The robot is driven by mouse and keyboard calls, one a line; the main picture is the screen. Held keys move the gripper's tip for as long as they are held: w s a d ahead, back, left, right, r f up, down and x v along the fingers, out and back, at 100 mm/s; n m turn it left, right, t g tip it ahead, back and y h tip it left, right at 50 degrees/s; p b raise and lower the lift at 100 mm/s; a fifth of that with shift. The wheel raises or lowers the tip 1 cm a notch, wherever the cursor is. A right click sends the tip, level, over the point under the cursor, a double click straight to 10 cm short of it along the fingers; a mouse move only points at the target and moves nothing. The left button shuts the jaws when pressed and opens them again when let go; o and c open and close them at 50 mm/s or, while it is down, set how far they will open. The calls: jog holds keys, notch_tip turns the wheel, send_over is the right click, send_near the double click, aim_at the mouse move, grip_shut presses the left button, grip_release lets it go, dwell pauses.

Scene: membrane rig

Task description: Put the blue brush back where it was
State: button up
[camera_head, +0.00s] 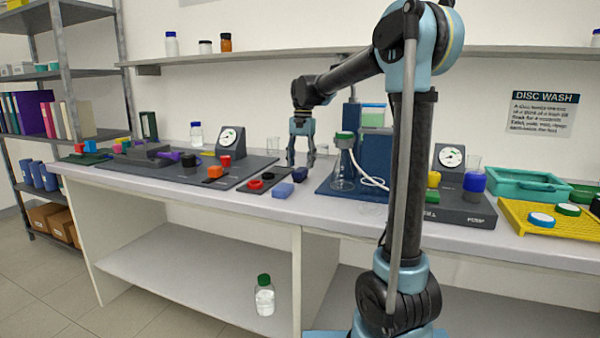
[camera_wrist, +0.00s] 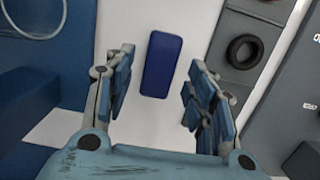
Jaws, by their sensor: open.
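A plain blue oblong block, which I take for the blue brush (camera_head: 283,190), lies on the pale bench top near its front edge. The frames do not clearly show the place where the brush was.
A dark strip with rings (camera_head: 262,182) lies left of the brush, beside a larger dark board (camera_head: 200,177) with coloured blocks. A navy stand with a flask (camera_head: 342,170) is to the right. A dial unit (camera_head: 465,208), teal tray (camera_head: 525,183) and yellow rack (camera_head: 540,232) stand farther right.

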aim_at(302, 168)
notch_tip(302, 168, up, 8)
jog(key=shift+w+d, duration=0.2)
jog(key=shift+w, duration=0.25)
